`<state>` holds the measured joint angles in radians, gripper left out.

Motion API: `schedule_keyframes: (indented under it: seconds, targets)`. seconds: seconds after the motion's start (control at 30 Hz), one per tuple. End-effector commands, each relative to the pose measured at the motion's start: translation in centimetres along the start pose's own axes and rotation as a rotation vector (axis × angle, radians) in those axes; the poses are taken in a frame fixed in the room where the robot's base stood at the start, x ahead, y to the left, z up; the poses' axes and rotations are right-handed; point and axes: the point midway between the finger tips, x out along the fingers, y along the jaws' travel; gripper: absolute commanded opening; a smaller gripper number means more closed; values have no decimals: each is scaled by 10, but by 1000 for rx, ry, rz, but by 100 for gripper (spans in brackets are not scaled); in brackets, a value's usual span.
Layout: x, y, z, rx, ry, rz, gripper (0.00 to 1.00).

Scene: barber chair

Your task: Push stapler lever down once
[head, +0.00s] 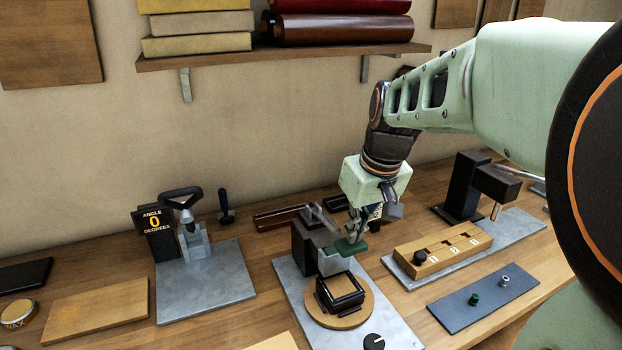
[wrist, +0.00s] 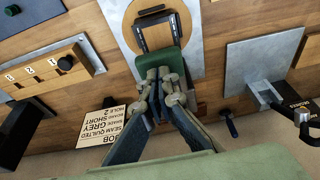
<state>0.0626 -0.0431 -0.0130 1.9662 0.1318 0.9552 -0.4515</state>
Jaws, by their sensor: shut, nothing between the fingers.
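The stapler appears to be the middle station, with a dark block (head: 304,246) at its back and a dark green piece (head: 350,247) reaching out in front, which looks like its lever. The green piece also shows in the wrist view (wrist: 163,58). A small black square frame (head: 340,292) sits on a round wooden disc (head: 367,312) in front of and below it. My gripper (head: 357,232) points down, shut and empty, right at the green piece. In the wrist view its fingertips (wrist: 158,82) overlap the green piece's near edge; I cannot tell whether they touch.
Left stands a station with an angle display (head: 155,222) and a black handle. Right are a numbered wooden block (head: 443,250), a black post (head: 462,186) and a dark plate with pegs (head: 484,298). A shelf (head: 280,56) hangs on the wall above.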

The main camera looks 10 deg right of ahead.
Motion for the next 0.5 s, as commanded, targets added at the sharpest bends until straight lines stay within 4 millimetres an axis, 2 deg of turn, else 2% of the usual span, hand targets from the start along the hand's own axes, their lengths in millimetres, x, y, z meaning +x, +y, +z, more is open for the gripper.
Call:
schedule_keyframes:
  seconds: [0.17, 0.4, 0.5]
  targets:
    - [12, 0, 7, 0, 0, 0, 0]
    - [43, 0, 24, 1, -2, -1, 0]
    - [51, 0, 27, 0, -2, -1, 0]
